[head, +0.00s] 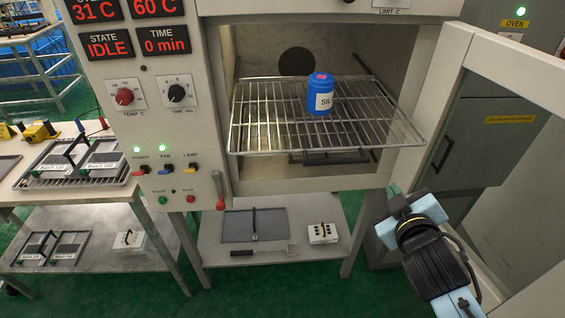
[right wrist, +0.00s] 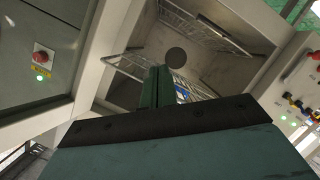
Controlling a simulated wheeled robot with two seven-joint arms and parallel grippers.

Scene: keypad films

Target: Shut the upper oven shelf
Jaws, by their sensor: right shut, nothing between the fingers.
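The upper oven shelf (head: 260,120) is a wire rack, pulled part way out so its front edge sticks out past the oven opening. A blue bottle (head: 320,88) with a white label and pink top mark stands upright on it. The oven chamber (head: 275,45) is open. My right gripper (head: 394,190) is shut and empty, below and right of the shelf's front right corner, apart from it. In the right wrist view, the closed fingers (right wrist: 158,86) overlap the shelf wires (right wrist: 130,68), and a bit of blue shows behind them. My left gripper is not in view.
The oven door (head: 500,65) stands open at the right, close to my right arm. A dark tray (head: 330,157) lies lower in the chamber. The control panel (head: 150,110) is at left; a table with trays (head: 95,160) stands beyond it.

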